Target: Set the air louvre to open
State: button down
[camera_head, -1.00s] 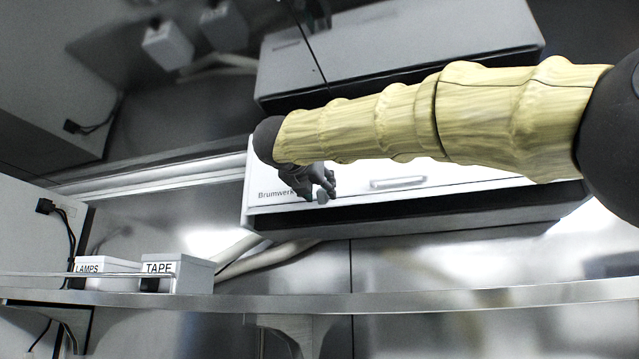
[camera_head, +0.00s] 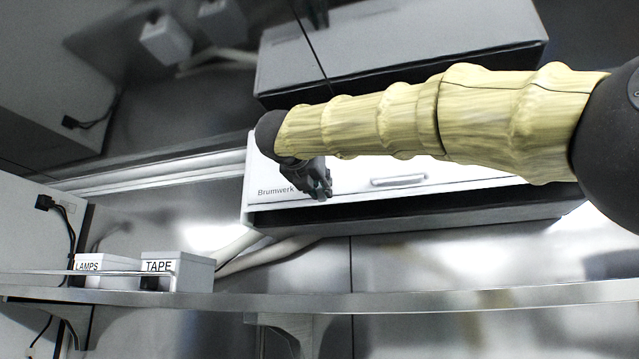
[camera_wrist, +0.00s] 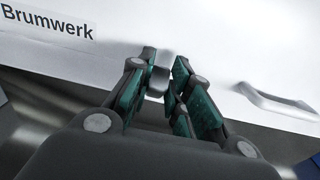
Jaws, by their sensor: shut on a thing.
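A white wall unit marked "Brumwerk" (camera_head: 440,181) hangs in the middle of the head view, with a dark band (camera_head: 420,208) along its lower side. The white front also fills the top of the wrist view (camera_wrist: 210,40). A small grey tab (camera_wrist: 160,76) stands at this front's lower edge, between the label and a bar handle. My gripper (camera_wrist: 159,72) is shut on the tab, with one finger on each side of it. In the head view my gripper (camera_head: 322,188) is at the front's lower edge and hides the tab. I cannot tell the louvre's position.
The bar handle (camera_wrist: 275,102) is close to the right of my fingers and also shows in the head view (camera_head: 398,180). A metal shelf (camera_head: 420,301) runs below, carrying boxes labelled LAMPS (camera_head: 105,270) and TAPE (camera_head: 190,272). Pipes (camera_head: 262,252) pass behind the unit.

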jog(key=shift+r+g+p, duration=0.3)
jog(key=shift+g+p, duration=0.2)
jog(key=shift+p, duration=0.15)
jog(key=c, duration=1.3)
grip_release()
jog(key=v, duration=1.2)
jog(key=shift+d, duration=0.2)
